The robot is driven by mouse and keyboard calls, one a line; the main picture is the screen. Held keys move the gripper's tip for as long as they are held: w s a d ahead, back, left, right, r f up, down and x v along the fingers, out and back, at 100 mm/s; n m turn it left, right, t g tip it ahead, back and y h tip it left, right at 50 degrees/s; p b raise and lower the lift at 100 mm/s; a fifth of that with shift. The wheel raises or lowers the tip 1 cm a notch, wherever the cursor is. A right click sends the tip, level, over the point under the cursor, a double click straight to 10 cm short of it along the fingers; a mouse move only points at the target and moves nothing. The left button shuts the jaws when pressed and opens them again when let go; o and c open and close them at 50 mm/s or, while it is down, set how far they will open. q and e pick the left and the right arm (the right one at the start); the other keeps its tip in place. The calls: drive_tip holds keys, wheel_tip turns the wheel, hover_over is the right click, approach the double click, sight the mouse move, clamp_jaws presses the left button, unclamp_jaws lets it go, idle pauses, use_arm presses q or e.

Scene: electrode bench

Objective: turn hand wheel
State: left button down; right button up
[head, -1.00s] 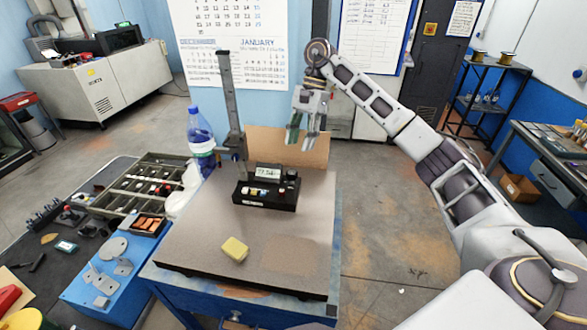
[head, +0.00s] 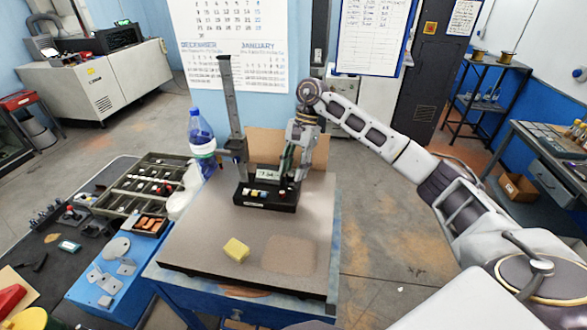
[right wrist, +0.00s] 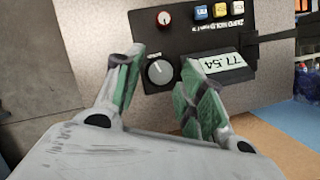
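A height gauge with a black base (head: 262,197) and an upright grey column (head: 233,110) stands on the grey-brown bench plate. In the right wrist view its base carries a display (right wrist: 218,63) reading 77.54, a grey round knob with a white pointer line (right wrist: 160,72), which looks like the hand wheel, and a smaller red knob (right wrist: 164,18). My right gripper (head: 295,172) is low over the base's right end. In the right wrist view its green-padded fingers are open, one on each side of the grey knob; I cannot tell whether they touch it. My left gripper is not in view.
A yellow block (head: 236,250) lies on the bench plate (head: 200,250). A blue-capped bottle (head: 201,140) stands left of the column. A compartment tray (head: 140,180) and a blue box (head: 105,285) lie further left. The plate's front right is clear.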

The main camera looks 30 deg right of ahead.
drive_tip(key=shift+s+a+f, duration=0.1)
drive_tip(key=shift+a+f, duration=0.05)
drive_tip(key=shift+f, duration=0.2)
drive_tip(key=shift+c, duration=0.5)
drive_tip(key=c, duration=0.6)
drive_tip(key=shift+c, duration=0.2)
